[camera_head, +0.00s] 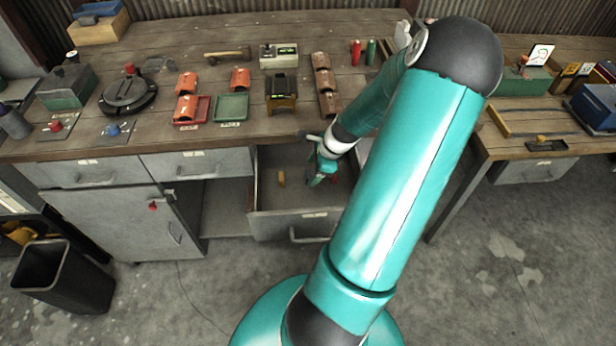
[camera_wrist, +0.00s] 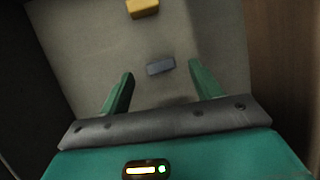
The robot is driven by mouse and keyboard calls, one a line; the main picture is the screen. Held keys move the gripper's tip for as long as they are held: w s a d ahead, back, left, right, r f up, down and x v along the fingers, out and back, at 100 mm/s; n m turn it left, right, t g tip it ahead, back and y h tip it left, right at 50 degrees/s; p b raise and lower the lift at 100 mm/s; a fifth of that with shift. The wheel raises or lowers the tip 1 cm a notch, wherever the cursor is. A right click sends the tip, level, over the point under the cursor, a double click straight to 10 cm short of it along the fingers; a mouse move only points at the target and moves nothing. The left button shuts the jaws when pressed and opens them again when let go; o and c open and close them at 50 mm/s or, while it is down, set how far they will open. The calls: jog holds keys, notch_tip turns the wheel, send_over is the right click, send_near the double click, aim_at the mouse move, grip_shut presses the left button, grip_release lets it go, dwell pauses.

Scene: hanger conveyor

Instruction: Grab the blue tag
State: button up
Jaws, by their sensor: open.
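The blue tag (camera_wrist: 160,66) is a small blue-grey block lying on the drawer floor in the wrist view. It lies between the lines of my two green fingers, close to their tips, with no visible contact. My gripper (camera_wrist: 160,70) is open and empty, pointing down into the drawer. In the head view my gripper (camera_head: 317,181) is over the right part of the open drawer (camera_head: 268,226). The blue tag cannot be made out there. A yellow tag (camera_wrist: 142,8) lies beyond the blue one and also shows left of my gripper in the head view (camera_head: 281,177).
The drawer walls surround my gripper, and a brown surface (camera_wrist: 284,60) stands close on the right in the wrist view. The workbench top (camera_head: 190,60) above holds trays, blocks and a hammer (camera_head: 228,55). A black bin (camera_head: 62,278) stands on the floor at left.

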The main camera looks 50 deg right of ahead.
jog(key=x, duration=0.2)
jog(key=shift+w+f, duration=0.1)
jog(key=shift+f, duration=0.2)
jog(key=c, duration=1)
jog(key=shift+c, duration=0.2)
jog(key=shift+r, duration=0.35)
jog(key=shift+c, duration=0.9)
jog(key=shift+s+f+t, duration=0.1)
jog(key=shift+s+t, duration=0.15)
jog(key=shift+t, duration=0.05)
jog(key=shift+s+d+t+y, duration=0.1)
jog(key=shift+s+t+y, duration=0.15)
jog(key=shift+t, duration=0.4)
jog(key=shift+s+d+t+y, duration=0.15)
jog(key=shift+t+y, duration=0.1)
jog(key=shift+t, duration=0.4)
